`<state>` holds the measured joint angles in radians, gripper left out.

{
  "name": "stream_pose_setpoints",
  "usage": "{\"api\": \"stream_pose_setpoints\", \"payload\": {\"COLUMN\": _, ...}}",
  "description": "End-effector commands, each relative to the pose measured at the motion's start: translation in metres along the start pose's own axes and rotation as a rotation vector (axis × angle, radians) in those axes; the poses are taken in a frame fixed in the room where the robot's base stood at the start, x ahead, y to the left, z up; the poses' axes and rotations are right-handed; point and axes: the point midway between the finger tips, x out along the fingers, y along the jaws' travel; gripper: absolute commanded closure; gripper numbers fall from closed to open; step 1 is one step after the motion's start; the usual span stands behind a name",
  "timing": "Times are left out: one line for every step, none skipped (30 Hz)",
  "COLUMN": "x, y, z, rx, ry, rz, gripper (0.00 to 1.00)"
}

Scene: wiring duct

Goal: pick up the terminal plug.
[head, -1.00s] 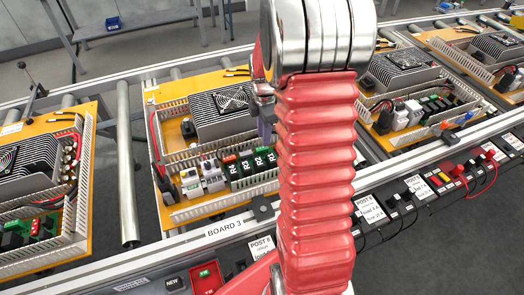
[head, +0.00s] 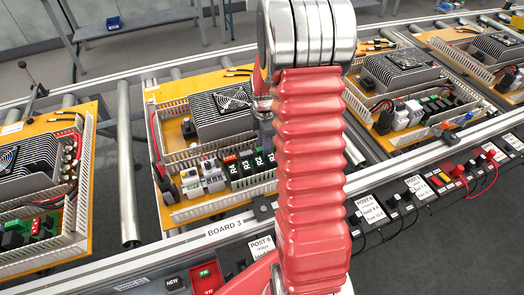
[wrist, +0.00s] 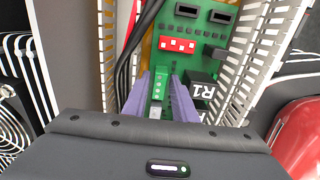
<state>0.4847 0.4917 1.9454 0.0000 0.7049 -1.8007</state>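In the wrist view a small green terminal plug (wrist: 161,84) with pale screw spots stands on a green circuit board (wrist: 206,38) inside the duct. My gripper (wrist: 160,84) has two purple fingers, spread apart, one on each side of the plug in this view. I cannot tell whether they touch it or how far above it they are. A grey block shows between the fingers, nearer the wrist. In the head view my gripper (head: 265,132) is over the board marked BOARD 3, mostly hidden by my red arm, and the plug is hidden.
Slotted duct walls (wrist: 240,75) rise close on the right, with another wall on the left. Black cables (wrist: 130,60) run left of the fingers. A black relay marked R1 (wrist: 203,85) stands close to the right finger. A finned unit (head: 222,112) stands behind the relay row.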

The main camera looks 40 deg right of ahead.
Motion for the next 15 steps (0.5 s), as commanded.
{"api": "stream_pose_setpoints", "payload": {"x": 0.0008, "y": -0.0001, "z": 0.0001, "rx": 0.000, "ry": 0.000, "rz": 0.000, "gripper": 0.75}}
{"api": "stream_pose_setpoints", "payload": {"x": 0.0008, "y": 0.0000, "z": 0.0001, "rx": 0.000, "ry": 0.000, "rz": 0.000, "gripper": 0.75}}
{"api": "stream_pose_setpoints", "payload": {"x": 0.0006, "y": 0.0000, "z": 0.0001, "rx": 0.000, "ry": 0.000, "rz": 0.000, "gripper": 0.75}}
{"api": "stream_pose_setpoints", "payload": {"x": 0.0005, "y": 0.0000, "z": 0.0002, "rx": 0.000, "ry": 0.000, "rz": 0.000, "gripper": 0.75}}
{"api": "stream_pose_setpoints", "payload": {"x": 0.0005, "y": 0.0000, "z": 0.0002, "rx": 0.000, "ry": 0.000, "rz": 0.000, "gripper": 0.75}}
{"api": "stream_pose_setpoints", "payload": {"x": 0.0005, "y": 0.0000, "z": 0.0002, "rx": 0.000, "ry": 0.000, "rz": 0.000, "gripper": 0.75}}
{"api": "stream_pose_setpoints", "payload": {"x": 0.0005, "y": 0.0000, "z": 0.0002, "rx": 0.000, "ry": 0.000, "rz": 0.000, "gripper": 0.75}}
{"api": "stream_pose_setpoints", "payload": {"x": 0.0004, "y": 0.0000, "z": 0.0002, "rx": 0.000, "ry": 0.000, "rz": 0.000, "gripper": 0.75}}
{"api": "stream_pose_setpoints", "payload": {"x": 0.0004, "y": 0.0000, "z": 0.0002, "rx": 0.000, "ry": 0.000, "rz": 0.000, "gripper": 0.75}}
{"api": "stream_pose_setpoints", "payload": {"x": 0.0004, "y": 0.0000, "z": 0.0002, "rx": 0.000, "ry": 0.000, "rz": 0.000, "gripper": 0.75}}
{"api": "stream_pose_setpoints", "payload": {"x": 0.0004, "y": 0.0000, "z": 0.0002, "rx": 0.000, "ry": 0.000, "rz": 0.000, "gripper": 0.75}}
{"api": "stream_pose_setpoints", "payload": {"x": 0.0004, "y": 0.0000, "z": 0.0002, "rx": 0.000, "ry": 0.000, "rz": 0.000, "gripper": 0.75}}
{"api": "stream_pose_setpoints", "payload": {"x": 0.0004, "y": 0.0000, "z": 0.0002, "rx": 0.000, "ry": 0.000, "rz": 0.000, "gripper": 0.75}}
{"api": "stream_pose_setpoints", "payload": {"x": 0.0003, "y": 0.0000, "z": 0.0002, "rx": 0.000, "ry": 0.000, "rz": 0.000, "gripper": 0.75}}
{"api": "stream_pose_setpoints", "payload": {"x": 0.0003, "y": 0.0000, "z": 0.0002, "rx": 0.000, "ry": 0.000, "rz": 0.000, "gripper": 0.75}}
